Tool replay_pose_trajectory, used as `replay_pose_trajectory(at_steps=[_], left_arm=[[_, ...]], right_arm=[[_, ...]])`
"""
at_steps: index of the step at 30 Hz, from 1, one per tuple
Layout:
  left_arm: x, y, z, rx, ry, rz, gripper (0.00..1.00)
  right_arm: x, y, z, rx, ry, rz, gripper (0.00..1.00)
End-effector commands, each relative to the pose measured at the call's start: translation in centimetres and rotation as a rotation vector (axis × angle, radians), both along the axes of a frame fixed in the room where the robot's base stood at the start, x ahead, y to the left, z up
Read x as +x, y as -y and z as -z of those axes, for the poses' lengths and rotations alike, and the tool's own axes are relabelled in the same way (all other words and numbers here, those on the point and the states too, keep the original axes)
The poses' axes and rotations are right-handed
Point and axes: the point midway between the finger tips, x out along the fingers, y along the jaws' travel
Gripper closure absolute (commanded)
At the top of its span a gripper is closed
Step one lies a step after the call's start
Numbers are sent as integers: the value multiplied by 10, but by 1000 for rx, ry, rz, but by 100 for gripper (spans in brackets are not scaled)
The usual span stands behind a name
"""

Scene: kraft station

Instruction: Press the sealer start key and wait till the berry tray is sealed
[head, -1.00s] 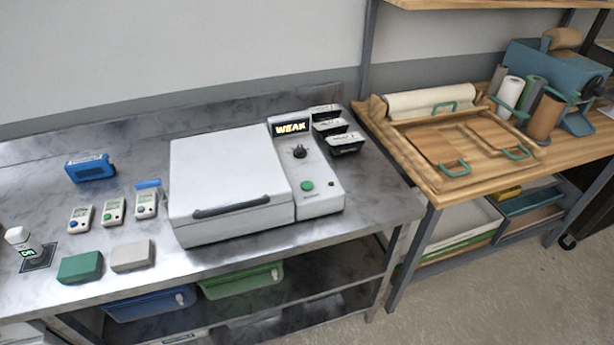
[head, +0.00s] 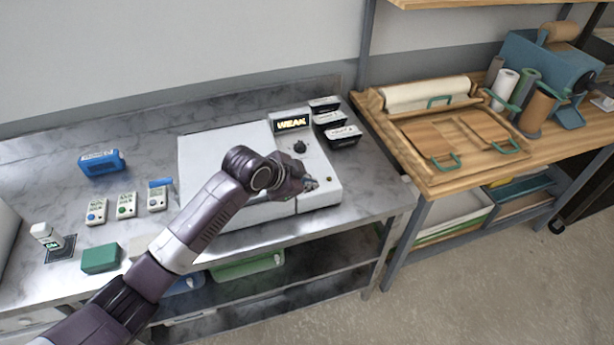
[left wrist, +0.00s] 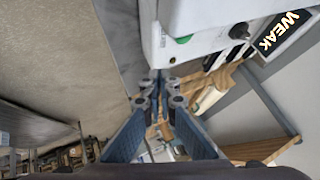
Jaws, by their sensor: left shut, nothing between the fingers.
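The sealer (head: 205,160) is a white machine with its lid closed. Its control panel has a lit display (head: 292,123) reading WEAK and a dark knob (head: 300,147). The green start key (left wrist: 183,39) shows in the left wrist view; in the head view my gripper hides it. My left gripper (head: 312,184) is over the front of the panel. In the left wrist view its fingers (left wrist: 158,73) are shut and empty, beside the sealer's edge, with the key up and right of the tips. I see no contact with the key. No berry tray shows under the closed lid. My right gripper is out of view.
Small dark boxes (head: 343,135) stand close to the sealer's right. Several small timers (head: 127,204), a blue device (head: 101,163) and a green block (head: 100,257) lie on the metal bench at left. A wooden table (head: 470,178) adjoins at right.

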Motion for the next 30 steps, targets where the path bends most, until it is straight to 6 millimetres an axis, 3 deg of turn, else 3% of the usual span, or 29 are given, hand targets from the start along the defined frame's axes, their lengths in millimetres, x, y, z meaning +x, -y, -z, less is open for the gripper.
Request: replay_pose_trajectory(at_steps=[1, 3, 9, 22, 30], left_arm=[[21, -3, -14, 23, 37, 19, 100], [41, -5, -28, 47, 72, 42, 100], [72, -11, -51, 83, 128, 72, 100], [75, -12, -52, 84, 133, 73, 100], [74, -12, -32, 84, 133, 72, 100]], right_arm=[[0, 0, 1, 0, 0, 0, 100], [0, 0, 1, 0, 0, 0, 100], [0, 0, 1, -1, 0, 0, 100], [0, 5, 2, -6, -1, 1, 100], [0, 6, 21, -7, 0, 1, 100]])
